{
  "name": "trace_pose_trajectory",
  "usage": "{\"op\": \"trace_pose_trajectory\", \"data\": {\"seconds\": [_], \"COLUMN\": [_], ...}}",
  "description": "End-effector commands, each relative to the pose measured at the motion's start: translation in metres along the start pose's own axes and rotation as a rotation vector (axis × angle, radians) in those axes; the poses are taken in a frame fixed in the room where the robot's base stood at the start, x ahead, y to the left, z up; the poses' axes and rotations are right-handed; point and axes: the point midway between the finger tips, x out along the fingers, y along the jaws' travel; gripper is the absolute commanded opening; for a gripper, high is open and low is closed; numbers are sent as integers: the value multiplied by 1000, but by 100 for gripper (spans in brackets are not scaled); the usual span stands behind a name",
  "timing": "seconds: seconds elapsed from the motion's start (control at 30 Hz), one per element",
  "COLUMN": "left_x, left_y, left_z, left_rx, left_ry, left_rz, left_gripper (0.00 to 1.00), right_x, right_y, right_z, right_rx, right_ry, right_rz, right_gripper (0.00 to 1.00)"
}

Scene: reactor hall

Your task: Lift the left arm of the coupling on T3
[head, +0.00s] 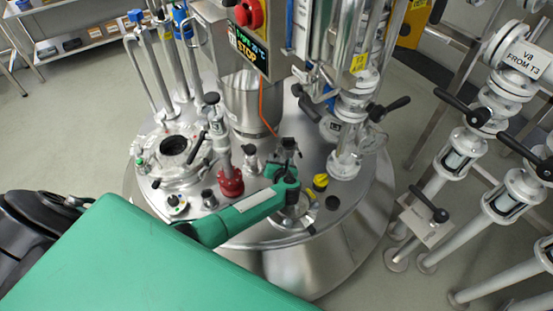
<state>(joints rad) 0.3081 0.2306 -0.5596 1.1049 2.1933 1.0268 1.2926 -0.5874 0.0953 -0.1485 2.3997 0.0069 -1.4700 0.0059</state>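The steel vessel lid (345,225) fills the middle of the head view, crowded with fittings. My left gripper (285,158) is a small dark shape beyond the end of my green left arm, over the middle of the lid. Its fingers are too small and dark to tell whether they are open or shut, or touching anything. A silver fitting (297,214) sits just below the arm's end and is partly covered by it. I cannot tell whether this is the coupling; its arms do not show clearly. No T3 label shows on the vessel. My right gripper is not in view.
A red-based valve (231,182), a yellow cap (320,182) and a round open port (174,146) stand on the lid. A control box (250,38) and upright pipework (355,105) rise behind. A pipe labelled "FROM T3" (528,58) stands right. Floor is clear at far left.

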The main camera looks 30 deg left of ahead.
Motion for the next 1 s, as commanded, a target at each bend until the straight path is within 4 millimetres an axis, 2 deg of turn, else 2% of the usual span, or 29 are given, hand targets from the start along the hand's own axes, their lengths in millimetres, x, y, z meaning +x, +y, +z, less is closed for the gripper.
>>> {"op": "trace_pose_trajectory", "data": {"seconds": [0.1, 0.2, 0.63, 1.0], "left_x": [0, 0, -1, -2], "left_y": [0, 0, 0, 6], "left_z": [0, 0, 0, -1], "left_rx": [0, 0, 25, 164], "left_ry": [0, 0, 2, 5], "left_rz": [0, 0, 11, 68], "left_gripper": [15, 0, 0, 0], "right_x": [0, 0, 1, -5], "right_y": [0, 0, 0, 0], "right_z": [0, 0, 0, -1], "right_rx": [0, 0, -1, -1], "right_ry": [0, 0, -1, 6], "right_rz": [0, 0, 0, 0], "right_gripper": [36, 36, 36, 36]}}
